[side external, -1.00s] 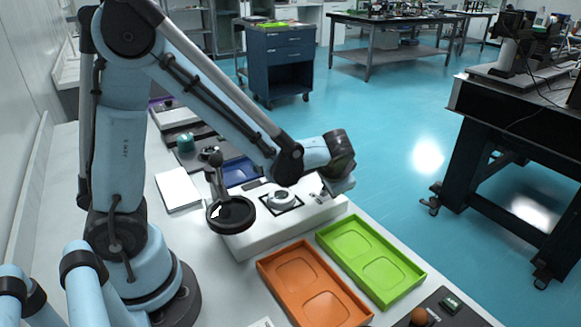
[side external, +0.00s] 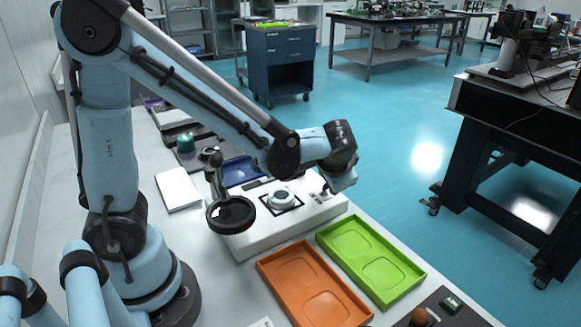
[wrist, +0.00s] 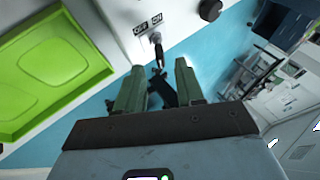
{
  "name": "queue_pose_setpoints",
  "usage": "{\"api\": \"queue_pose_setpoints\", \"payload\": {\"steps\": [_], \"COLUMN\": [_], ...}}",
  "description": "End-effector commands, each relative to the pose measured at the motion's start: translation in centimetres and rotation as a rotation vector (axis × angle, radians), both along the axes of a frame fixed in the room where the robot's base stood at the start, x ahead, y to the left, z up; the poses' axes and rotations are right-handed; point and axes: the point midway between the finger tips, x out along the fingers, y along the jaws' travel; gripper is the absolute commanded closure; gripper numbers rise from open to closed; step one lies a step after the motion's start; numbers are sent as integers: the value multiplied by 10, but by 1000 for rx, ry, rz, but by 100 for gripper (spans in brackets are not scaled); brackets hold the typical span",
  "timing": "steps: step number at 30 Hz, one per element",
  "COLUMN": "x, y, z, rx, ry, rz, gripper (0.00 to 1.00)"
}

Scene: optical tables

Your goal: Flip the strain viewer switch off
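The strain viewer is a white box (side external: 237,243) with a round light stage (side external: 282,200) and a black ring lens (side external: 231,214) on a post. The switch (wrist: 156,39) is a small toggle on the box's right end, with OFF and ON labels (wrist: 148,24) beside it in the wrist view. My gripper (wrist: 159,66) is open and empty, its two green-grey fingers spread just short of the switch. The dark lever points toward the gap between the fingertips; I cannot tell contact or which label it favours. In the side view my wrist is above the box's right end, fingers mostly hidden.
An orange tray (side external: 267,267) and a green tray (side external: 331,243) lie in front of the viewer; the green tray (wrist: 108,70) also fills the wrist view's left. A white pad (side external: 178,190) and a blue tray (side external: 240,172) lie behind.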

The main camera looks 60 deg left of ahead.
Motion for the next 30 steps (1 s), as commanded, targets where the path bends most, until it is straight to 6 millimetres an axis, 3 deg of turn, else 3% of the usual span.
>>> {"api": "queue_pose_setpoints", "payload": {"steps": [9, 15, 30], "x": [-21, -30, -34], "y": [-27, -38, -42], "z": [44, 63, 71], "rx": [1, 0, -1], "ry": [0, 0, 0], "rz": [-5, -2, 0], "gripper": [63, 63, 63]}}
